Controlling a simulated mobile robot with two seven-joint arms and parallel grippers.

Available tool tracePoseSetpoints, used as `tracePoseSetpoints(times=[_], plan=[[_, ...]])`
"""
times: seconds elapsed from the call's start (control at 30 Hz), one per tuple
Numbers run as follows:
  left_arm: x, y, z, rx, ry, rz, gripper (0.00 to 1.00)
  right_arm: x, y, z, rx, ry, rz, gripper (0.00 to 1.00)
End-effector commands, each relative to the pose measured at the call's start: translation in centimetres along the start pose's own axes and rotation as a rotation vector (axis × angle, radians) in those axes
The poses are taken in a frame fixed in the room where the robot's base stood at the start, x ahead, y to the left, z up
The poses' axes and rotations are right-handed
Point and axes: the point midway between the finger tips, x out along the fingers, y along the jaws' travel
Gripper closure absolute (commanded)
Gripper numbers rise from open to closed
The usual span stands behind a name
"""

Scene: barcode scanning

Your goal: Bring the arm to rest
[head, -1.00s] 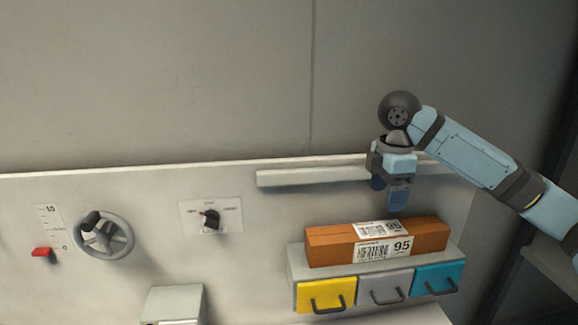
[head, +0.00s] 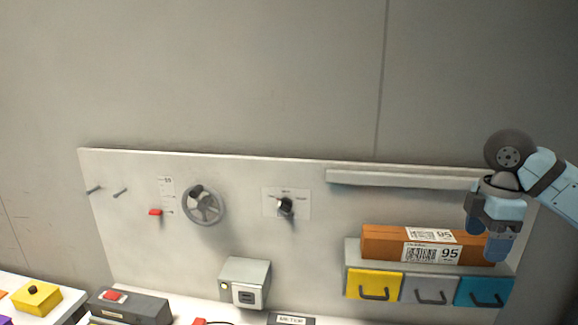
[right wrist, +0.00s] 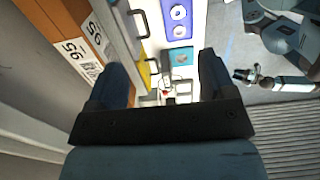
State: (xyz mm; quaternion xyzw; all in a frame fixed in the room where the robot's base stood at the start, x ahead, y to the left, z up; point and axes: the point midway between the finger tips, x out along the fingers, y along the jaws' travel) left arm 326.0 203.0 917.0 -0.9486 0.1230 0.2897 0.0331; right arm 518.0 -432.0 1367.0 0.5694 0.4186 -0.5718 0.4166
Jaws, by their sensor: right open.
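My right gripper (head: 486,243) is open and empty at the right of the head view. It hangs fingers down in front of the right end of an orange-brown box (head: 380,243) with white barcode labels marked 95. The box lies on top of the drawer unit. In the right wrist view the two blue fingers (right wrist: 160,82) are spread apart with nothing between them. The box (right wrist: 72,25) shows beyond the left finger there. I cannot tell whether the finger touches the box. My left gripper is not in the head view.
A grey drawer unit (head: 352,252) has yellow, grey and teal drawers with handles. A shelf rail (head: 400,179), handwheel (head: 203,205) and rotary knob (head: 286,206) are on the panel (head: 240,170). A grey box (head: 245,282), a red-button box (head: 130,304) and a yellow box (head: 36,298) stand below.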

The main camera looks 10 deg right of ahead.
Motion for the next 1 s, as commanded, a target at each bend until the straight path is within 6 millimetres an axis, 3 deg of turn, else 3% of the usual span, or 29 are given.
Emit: tracePoseSetpoints(times=[0.03,0.27,0.47,0.7,0.87,1.0], plan=[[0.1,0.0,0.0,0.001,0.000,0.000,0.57,1.6,-0.3,-1.1,-0.006,0.002,-0.002,0.24],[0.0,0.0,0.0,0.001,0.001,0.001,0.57,7.8,-1.7,-5.2,0.011,0.027,0.030,0.24],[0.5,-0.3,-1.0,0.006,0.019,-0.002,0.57,14.4,-4.8,-9.4,0.059,0.091,0.058,0.24],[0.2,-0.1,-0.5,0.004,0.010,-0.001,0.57,22.2,-11.3,-13.9,0.233,0.224,0.088,0.24],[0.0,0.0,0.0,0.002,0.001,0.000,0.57,25.8,-16.0,-14.9,0.416,0.299,0.100,0.24],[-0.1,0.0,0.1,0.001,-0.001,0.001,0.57,28.1,-19.9,-14.4,0.609,0.333,0.115,0.24]])
